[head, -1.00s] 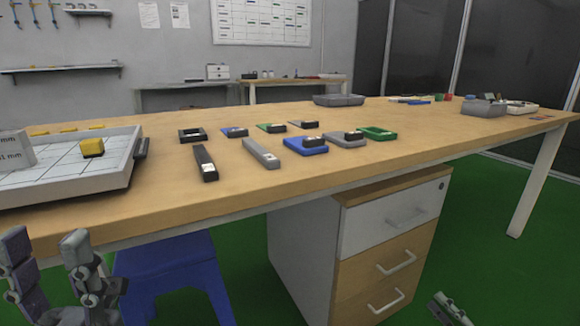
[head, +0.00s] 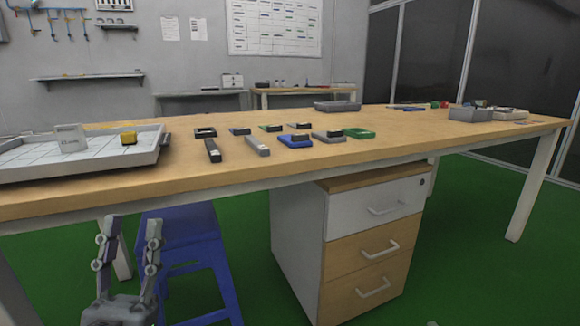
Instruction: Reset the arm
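My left gripper (head: 130,240) shows at the lower left of the head view, below the table's front edge and in front of a blue stool. Its two fingers stand upright and apart, with nothing between them. My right gripper is barely in view: only a tiny sliver shows at the bottom edge, right of centre, so its fingers cannot be read.
The wooden table (head: 350,160) spans the view. On it are a white gridded tray (head: 60,172) with a yellow block (head: 128,138), several small coloured parts, and grey bins (head: 470,114). A blue stool (head: 180,235) and a drawer cabinet (head: 370,215) stand below.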

